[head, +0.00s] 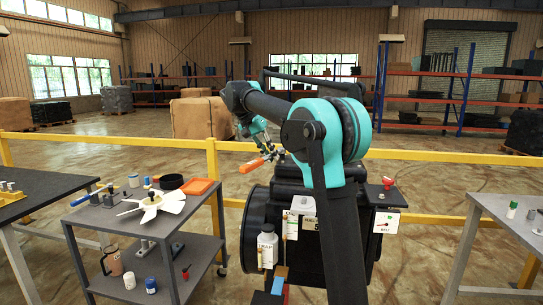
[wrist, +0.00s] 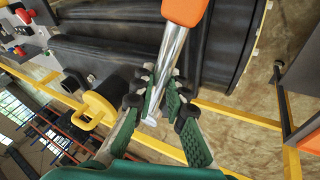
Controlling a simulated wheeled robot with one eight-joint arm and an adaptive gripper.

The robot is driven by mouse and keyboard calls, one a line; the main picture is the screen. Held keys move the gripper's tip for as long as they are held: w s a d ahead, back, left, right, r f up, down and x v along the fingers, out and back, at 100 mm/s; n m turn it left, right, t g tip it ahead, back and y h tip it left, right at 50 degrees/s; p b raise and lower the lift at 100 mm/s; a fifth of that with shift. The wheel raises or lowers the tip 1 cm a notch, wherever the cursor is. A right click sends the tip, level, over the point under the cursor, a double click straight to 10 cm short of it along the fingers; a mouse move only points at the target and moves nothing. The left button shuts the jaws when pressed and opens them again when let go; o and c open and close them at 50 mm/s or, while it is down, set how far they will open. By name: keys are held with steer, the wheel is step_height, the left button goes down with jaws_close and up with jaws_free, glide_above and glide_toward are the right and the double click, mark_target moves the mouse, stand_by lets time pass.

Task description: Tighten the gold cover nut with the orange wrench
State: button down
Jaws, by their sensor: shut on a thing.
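The orange wrench (head: 252,163) is in my gripper (head: 273,150), above the dark machine in the head view. In the wrist view, the green fingers of my gripper (wrist: 160,100) are shut on the silver shaft of the wrench (wrist: 172,52), with its orange handle at the top edge. The wrench is clear of any nut as far as I see. A yellow, ring-like part (wrist: 102,107) shows beside a black cylinder at left in the wrist view. I cannot tell whether it is the gold cover nut. No other gold nut stands out.
The black machine (head: 257,225) stands below my arm, with a white bottle (head: 267,246) in front. A yellow rail (head: 440,156) runs behind. A grey table (head: 510,212) is at right.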

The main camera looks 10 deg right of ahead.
steer(key=shift+w+a+f+m+g, duration=0.1)
steer(key=shift+w+a+m+g, duration=0.25)
steer(key=shift+m, duration=0.25)
steer(key=shift+s, duration=0.1)
steer(key=shift+s+d, duration=0.1)
steer(key=shift+r, duration=2.9)
